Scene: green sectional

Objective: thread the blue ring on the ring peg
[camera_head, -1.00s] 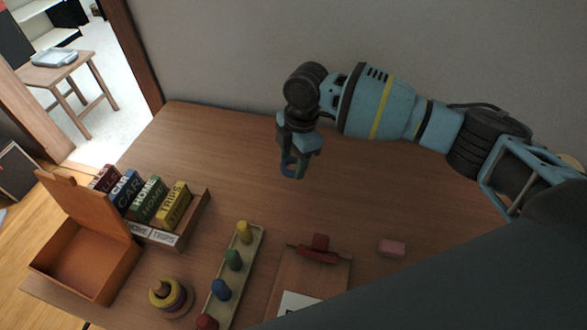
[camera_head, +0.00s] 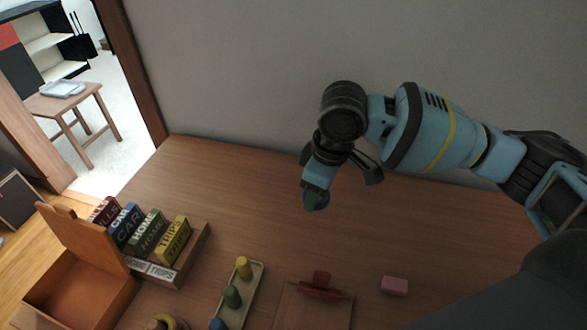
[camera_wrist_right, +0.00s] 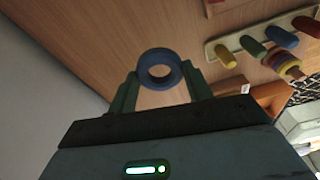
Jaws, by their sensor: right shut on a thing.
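My right gripper (camera_head: 314,199) is shut on the blue ring, above the back part of the wooden table and well apart from the ring peg. In the head view only a little of the blue ring (camera_head: 322,203) shows beside the fingers. In the right wrist view the ring (camera_wrist_right: 160,54) sits between the two fingertips (camera_wrist_right: 160,76) with its hole open to the camera. The ring peg (camera_head: 163,321), with a yellow ring on it, is cut off by the bottom edge of the head view. In the right wrist view its stacked rings (camera_wrist_right: 284,65) show at the right. My left gripper is out of view.
A board with coloured pegs (camera_head: 254,285) stands right of the ring peg. An open wooden box (camera_head: 75,290) and a holder of labelled blocks (camera_head: 190,255) are at the left. A red-handled board (camera_head: 318,290) and a pink block (camera_head: 394,286) lie right. The table's back is clear.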

